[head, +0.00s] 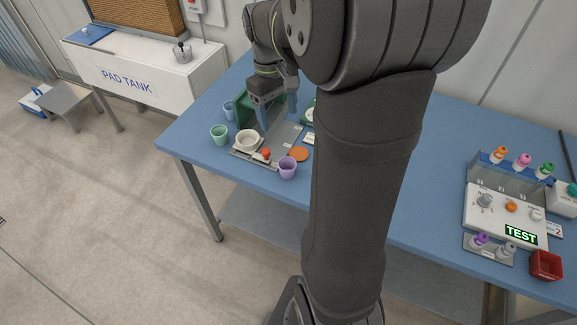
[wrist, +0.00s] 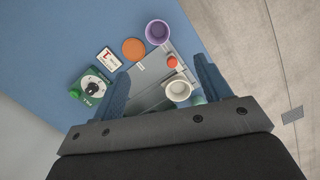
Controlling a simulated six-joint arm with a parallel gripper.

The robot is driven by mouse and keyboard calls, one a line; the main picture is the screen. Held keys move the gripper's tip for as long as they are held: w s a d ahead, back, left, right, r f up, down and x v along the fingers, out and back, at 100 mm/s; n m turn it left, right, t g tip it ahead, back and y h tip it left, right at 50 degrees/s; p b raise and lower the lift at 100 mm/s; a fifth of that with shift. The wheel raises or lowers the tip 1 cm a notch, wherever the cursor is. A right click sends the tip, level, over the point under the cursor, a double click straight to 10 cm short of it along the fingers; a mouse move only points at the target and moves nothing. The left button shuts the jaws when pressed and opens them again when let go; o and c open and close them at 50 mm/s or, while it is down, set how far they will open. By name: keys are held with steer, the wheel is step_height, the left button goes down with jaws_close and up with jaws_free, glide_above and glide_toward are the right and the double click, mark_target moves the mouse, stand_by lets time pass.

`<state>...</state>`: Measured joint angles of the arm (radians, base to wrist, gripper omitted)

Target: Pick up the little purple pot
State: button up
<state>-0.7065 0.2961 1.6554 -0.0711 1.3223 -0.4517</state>
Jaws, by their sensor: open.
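The little purple pot (head: 287,168) stands on the blue table near its front edge, in front of a grey plate and beside a flat orange disc. In the wrist view the purple pot (wrist: 157,32) is at the top, with its open mouth facing the camera. My gripper (head: 279,112) is open and empty above the grey plate, behind the purple pot. In the wrist view its blue fingers (wrist: 164,88) are spread apart, with the pot beyond the fingertips and not between them.
A white bowl (head: 247,140) and a red knob (head: 266,154) are on the grey plate (head: 262,162). A green pot (head: 219,134) and a blue pot (head: 229,110) stand left. The orange disc (head: 299,153) is near the purple pot. A test panel (head: 506,214) sits far right.

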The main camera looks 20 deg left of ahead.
glide_above(287, 161)
steer(key=s, duration=0.2)
step_height(287, 161, down, 11)
steer(key=shift+w+d+f, duration=0.1)
steer(key=shift+d+f, duration=0.1)
steer(key=shift+f, duration=1.35)
steer(key=shift+d+f, duration=0.15)
steer(key=shift+f, duration=1.35)
steer(key=c, duration=1)
